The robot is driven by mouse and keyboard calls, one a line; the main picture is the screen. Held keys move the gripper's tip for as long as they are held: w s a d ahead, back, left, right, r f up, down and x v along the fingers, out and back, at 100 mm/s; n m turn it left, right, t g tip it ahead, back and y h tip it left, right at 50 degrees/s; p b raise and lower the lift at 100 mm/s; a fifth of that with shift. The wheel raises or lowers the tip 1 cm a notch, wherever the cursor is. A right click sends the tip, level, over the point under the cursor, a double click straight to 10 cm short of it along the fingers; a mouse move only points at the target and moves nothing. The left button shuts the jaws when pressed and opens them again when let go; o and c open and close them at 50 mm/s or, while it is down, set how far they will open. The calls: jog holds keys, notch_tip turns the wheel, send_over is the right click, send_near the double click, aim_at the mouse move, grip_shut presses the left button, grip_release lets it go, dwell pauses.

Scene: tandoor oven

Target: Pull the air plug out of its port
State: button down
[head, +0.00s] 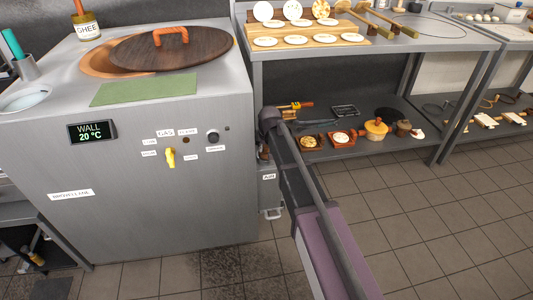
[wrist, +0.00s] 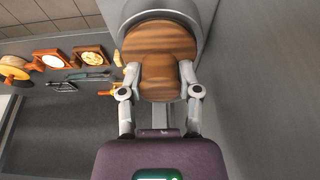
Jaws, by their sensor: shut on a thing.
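The air plug (wrist: 160,42) is a brown wooden piece with a round face and a narrower grip block. In the wrist view it sits inside a rounded grey collar, the port (wrist: 199,21), at the top of the picture. My gripper (wrist: 158,92) has one finger on each side of the grip block and is shut on it. How deep the plug sits in the port cannot be told. In the head view my arm hides most of the plug and gripper, beside the oven's right side, above an "AIR" label (head: 269,177).
The grey oven (head: 150,215) stands at left, with a yellow gas lever (head: 170,157) and a wooden lid (head: 172,47) on top. A steel table with a lower shelf (head: 350,148) holding several wooden items stands at right. Tiled floor (head: 420,235) in front is clear.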

jog(key=shift+s+r+p, duration=0.15)
jog(key=shift+r+p, duration=0.45)
jog(key=shift+r, duration=0.1)
dwell(0.5)
jog(key=shift+r+p, duration=3.3)
jog(key=shift+r, duration=0.1)
notch_tip(320, 180, up, 22)
jog(key=p, duration=2.2)
